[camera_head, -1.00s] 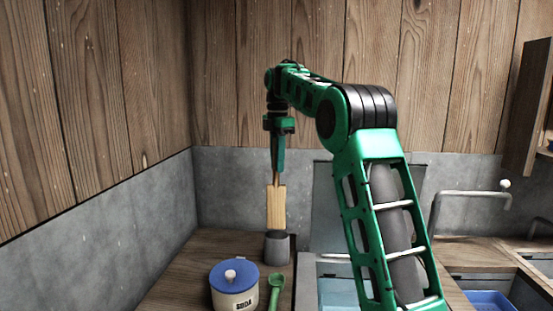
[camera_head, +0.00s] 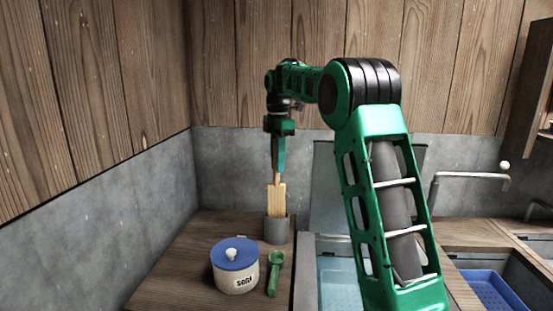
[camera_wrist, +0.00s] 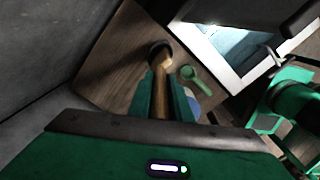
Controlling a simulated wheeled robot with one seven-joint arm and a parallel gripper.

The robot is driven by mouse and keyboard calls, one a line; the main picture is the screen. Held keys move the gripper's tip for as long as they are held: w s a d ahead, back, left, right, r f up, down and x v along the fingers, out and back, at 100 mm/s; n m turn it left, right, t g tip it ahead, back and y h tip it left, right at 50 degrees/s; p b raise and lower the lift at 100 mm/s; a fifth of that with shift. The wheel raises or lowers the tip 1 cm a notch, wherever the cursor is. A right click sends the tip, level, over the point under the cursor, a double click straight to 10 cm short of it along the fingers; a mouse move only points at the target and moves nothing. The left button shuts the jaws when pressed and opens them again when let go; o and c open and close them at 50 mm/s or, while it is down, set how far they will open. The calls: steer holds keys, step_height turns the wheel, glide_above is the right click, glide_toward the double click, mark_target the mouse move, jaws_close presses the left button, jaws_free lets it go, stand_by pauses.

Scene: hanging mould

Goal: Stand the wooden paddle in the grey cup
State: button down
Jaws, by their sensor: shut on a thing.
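The wooden paddle (camera_head: 277,199) hangs upright below my gripper (camera_head: 278,168), which is shut on its handle. The paddle's lower end is inside the grey cup (camera_head: 277,232), hidden by the cup's wall. Whether it touches the cup's bottom cannot be seen. The cup stands upright on the wooden counter near the back. In the wrist view, the paddle (camera_wrist: 162,75) runs from between the fingers (camera_wrist: 162,92) into the dark mouth of the cup (camera_wrist: 158,48).
A white soda jar with a blue lid (camera_head: 235,265) and a green scoop (camera_head: 275,273) stand and lie in front of the cup. A sink (camera_head: 338,283) is at the right. A grey wall (camera_head: 150,210) rises at the left, with some bare counter (camera_head: 190,245) beside it.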

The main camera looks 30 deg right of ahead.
mark_target(277, 183)
steer(key=shift+f, duration=2.2)
steer(key=c, duration=1.5)
jaws_free()
steer(key=shift+c, duration=0.2)
step_height(277, 183, up, 11)
steer(key=shift+f, duration=0.15)
